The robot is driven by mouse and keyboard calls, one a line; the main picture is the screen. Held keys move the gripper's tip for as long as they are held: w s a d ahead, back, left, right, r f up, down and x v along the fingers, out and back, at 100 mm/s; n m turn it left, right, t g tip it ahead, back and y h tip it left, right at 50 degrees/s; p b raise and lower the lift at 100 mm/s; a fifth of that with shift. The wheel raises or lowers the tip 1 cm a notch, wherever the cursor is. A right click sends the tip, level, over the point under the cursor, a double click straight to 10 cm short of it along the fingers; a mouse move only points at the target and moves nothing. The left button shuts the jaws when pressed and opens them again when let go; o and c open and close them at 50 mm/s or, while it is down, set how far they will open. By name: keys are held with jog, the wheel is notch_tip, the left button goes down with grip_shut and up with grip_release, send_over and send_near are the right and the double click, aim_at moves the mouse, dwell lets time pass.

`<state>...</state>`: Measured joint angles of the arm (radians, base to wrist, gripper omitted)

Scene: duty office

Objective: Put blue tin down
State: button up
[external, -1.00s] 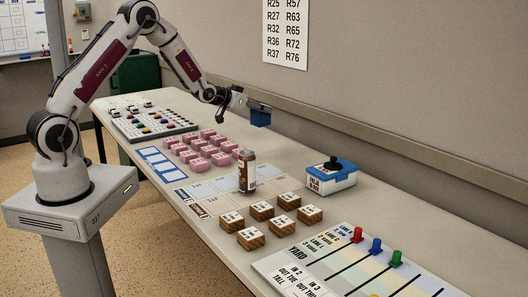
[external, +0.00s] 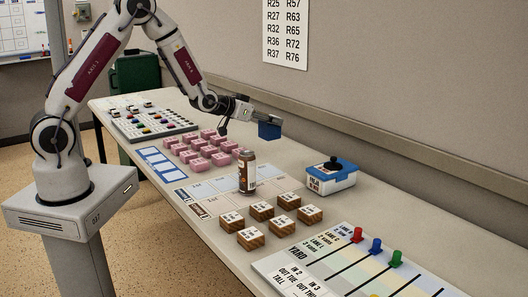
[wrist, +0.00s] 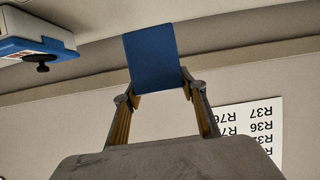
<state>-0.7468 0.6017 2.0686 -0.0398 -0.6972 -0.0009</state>
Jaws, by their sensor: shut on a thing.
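The blue tin (external: 269,131) is a small dark blue block held in the air above the far side of the table. My gripper (external: 253,121) is shut on it. In the wrist view the blue tin (wrist: 152,56) sits between the two fingertips of my gripper (wrist: 161,91), showing one plain blue face. The tin is clear of the table (external: 345,204) and touches nothing else that I can see.
A brown jar (external: 246,172) stands mid-table. Pink blocks (external: 205,150) sit to its left and wooden labelled blocks (external: 262,211) in front. A blue-and-white box (external: 331,178) with a black knob stands near the wall. A lane board (external: 355,262) lies at the right.

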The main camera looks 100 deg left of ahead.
aim_at(269, 135)
jog(key=shift+s+a+r, duration=0.1)
jog(key=shift+s, duration=0.05)
dwell(0.3)
jog(key=shift+f, duration=3.15)
jog(key=shift+f, duration=1.85)
jog(key=shift+f, duration=0.15)
jog(key=o, duration=1.2)
